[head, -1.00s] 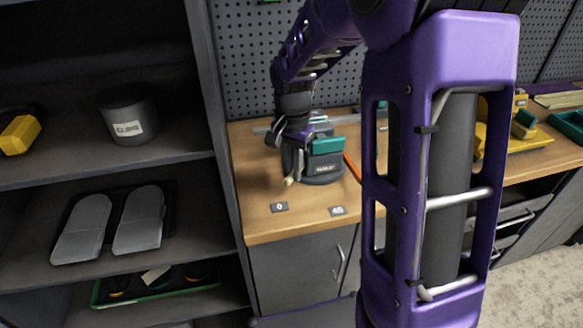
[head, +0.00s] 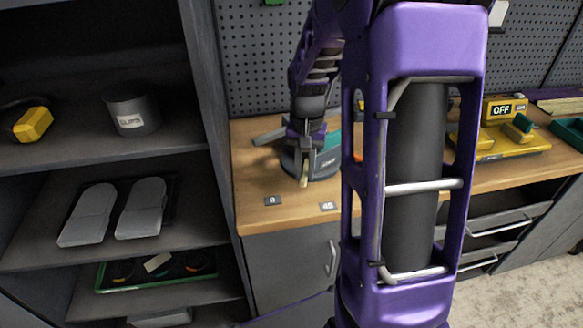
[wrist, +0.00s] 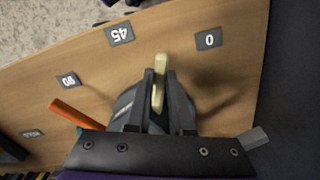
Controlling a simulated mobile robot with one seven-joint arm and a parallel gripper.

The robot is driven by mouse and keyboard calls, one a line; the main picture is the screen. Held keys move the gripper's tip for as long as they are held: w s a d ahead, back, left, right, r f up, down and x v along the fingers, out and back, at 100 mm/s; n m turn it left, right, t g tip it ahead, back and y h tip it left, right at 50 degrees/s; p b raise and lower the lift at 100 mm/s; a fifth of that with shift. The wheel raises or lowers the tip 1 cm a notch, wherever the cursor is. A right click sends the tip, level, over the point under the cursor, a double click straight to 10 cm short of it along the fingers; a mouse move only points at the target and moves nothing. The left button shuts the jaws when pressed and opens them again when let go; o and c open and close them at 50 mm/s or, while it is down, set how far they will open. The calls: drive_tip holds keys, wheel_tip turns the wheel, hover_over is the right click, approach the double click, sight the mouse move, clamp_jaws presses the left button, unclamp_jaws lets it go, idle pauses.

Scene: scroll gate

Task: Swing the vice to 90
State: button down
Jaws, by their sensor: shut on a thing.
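The vice (head: 326,163) stands on the wooden bench, a dark round-based body with a teal part on top. A cream lever (head: 303,181) sticks out from its front; it also shows in the wrist view (wrist: 159,88). My gripper (head: 303,165) is shut on the lever, with its fingers (wrist: 158,105) on either side of it. The lever points between the 0 label (wrist: 208,39) and the 45 label (wrist: 119,34). The 90 label (wrist: 68,80) lies farther around the arc. My gripper hides much of the vice.
An orange bar (wrist: 80,115) lies beside the vice, towards the 90 label. A yellow machine with an OFF sign (head: 504,110) stands farther right on the bench. A dark shelf (head: 110,165) stands at the left. The bench front near the labels is clear.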

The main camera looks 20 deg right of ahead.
drive_tip(key=shift+s+d+n, duration=0.3)
drive_tip(key=shift+d+n, duration=0.15)
drive_tip(key=shift+d, duration=0.1)
drive_tip(key=shift+s+d+n, duration=0.25)
drive_tip(key=shift+d+n, duration=0.2)
drive_tip(key=shift+d, duration=0.05)
drive_tip(key=shift+s+d+n+p, duration=0.2)
drive_tip(key=shift+d+n+p, duration=0.05)
drive_tip(key=shift+d+n, duration=0.4)
drive_tip(key=shift+s+d+n+p, duration=0.15)
drive_tip(key=shift+d+n+p, duration=0.05)
drive_tip(key=shift+d+n, duration=0.4)
drive_tip(key=shift+s+d+n, duration=0.1)
drive_tip(key=shift+d+n, duration=0.85)
drive_tip(key=shift+d, duration=0.05)
drive_tip(key=shift+d+n+p, duration=0.45)
drive_tip(key=shift+d+n, duration=0.75)
drive_tip(key=shift+d, duration=0.05)
drive_tip(key=shift+w+d+n, duration=0.3)
drive_tip(key=shift+d+n, duration=0.4)
drive_tip(key=shift+d, duration=0.05)
drive_tip(key=shift+w+d+n, duration=0.3)
drive_tip(key=shift+d+n, duration=0.4)
drive_tip(key=shift+w+d+n, duration=0.45)
drive_tip(key=shift+d+n, duration=0.3)
drive_tip(key=shift+n, duration=0.15)
drive_tip(key=shift+w+d+r, duration=0.1)
drive_tip(key=c, duration=0.8)
unclamp_jaws()
